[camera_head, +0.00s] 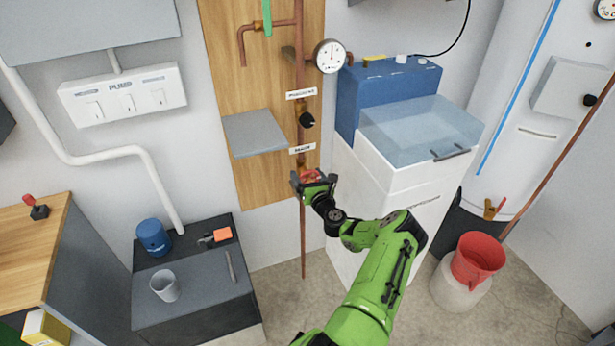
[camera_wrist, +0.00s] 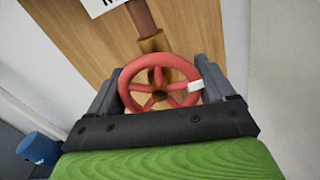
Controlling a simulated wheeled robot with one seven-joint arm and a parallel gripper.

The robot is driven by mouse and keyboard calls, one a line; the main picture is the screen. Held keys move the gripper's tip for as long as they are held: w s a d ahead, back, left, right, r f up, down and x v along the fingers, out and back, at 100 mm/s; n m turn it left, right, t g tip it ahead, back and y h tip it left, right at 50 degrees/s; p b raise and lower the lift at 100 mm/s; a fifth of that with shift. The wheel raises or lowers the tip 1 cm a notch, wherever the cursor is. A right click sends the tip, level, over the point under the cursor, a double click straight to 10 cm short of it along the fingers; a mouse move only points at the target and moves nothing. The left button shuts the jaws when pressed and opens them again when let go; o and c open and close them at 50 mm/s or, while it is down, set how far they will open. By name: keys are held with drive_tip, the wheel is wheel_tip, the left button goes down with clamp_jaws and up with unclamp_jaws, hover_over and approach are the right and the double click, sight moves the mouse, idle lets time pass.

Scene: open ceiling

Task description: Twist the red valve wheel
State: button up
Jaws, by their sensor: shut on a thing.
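The red valve wheel (camera_wrist: 158,67) is a spoked ring with a white mark on its right side in the wrist view. It sits on a brass valve body (camera_wrist: 153,43) on a copper pipe. In the head view the wheel (camera_head: 311,175) shows only in part behind my gripper. My gripper (camera_wrist: 160,88) is shut on the wheel, with one dark finger at its left rim and one at its right rim. My gripper also shows in the head view (camera_head: 312,184), in front of the wooden board and below the lower white label.
A grey shelf (camera_head: 255,134) juts out left of the pipe. A white cabinet (camera_head: 390,205) with a clear-lidded box (camera_head: 420,130) stands close on the right. A black knob (camera_head: 307,120) and a gauge (camera_head: 330,56) are above. A dark bench (camera_head: 190,290) is lower left.

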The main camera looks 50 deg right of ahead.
idle(0.5)
drive_tip(key=o, duration=0.9)
drive_tip(key=p+v, duration=0.3)
drive_tip(key=v, duration=1.2)
drive_tip(key=shift+s+a, duration=0.2)
drive_tip(key=shift+s, duration=0.15)
